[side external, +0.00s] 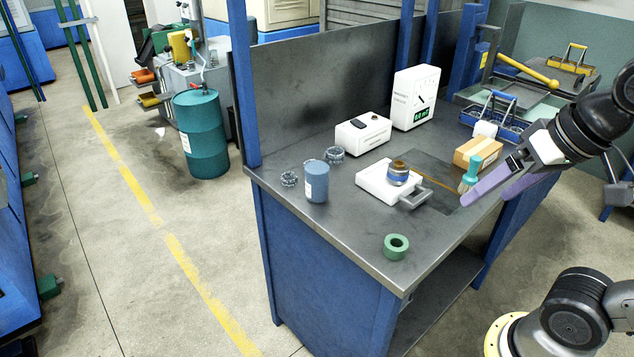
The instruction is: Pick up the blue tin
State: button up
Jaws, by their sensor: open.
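The blue tin (316,184) is a blue-grey cylinder with a white label. It stands upright on the left part of the dark workbench top (330,222), close to the bench's left edge. My gripper (485,196) is on the right side of the bench, with long purple fingers pointing left and down. It is open and shows nothing between its fingers. It is well to the right of the blue tin and apart from it, with the white block fixture between them in the picture.
A white fixture (376,183) carries a blue and brown ring piece (398,173). Grey toothed rings (334,154) sit by the tin. A teal brush (469,176) and cardboard box (478,152) are near my gripper. Bare bench lies before the tin.

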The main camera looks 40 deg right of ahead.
jog(key=w+r+m+g, duration=0.1)
jog(key=w+r+m, duration=0.4)
jog(key=w+r, duration=0.3)
jog(key=w+r+m, duration=0.4)
jog(key=w+r, duration=0.2)
jog(key=w, duration=0.4)
jog(key=m+g, duration=0.4)
jog(key=m, duration=0.1)
send_over(315, 166)
notch_tip(315, 166, down, 19)
jog(key=shift+g, duration=0.3)
notch_tip(315, 166, down, 11)
jog(key=shift+d+r, duration=0.1)
jog(key=shift+r, duration=0.05)
jog(key=shift+s+f, duration=0.2)
jog(key=shift+f, duration=2.9)
jog(key=c, duration=1.5)
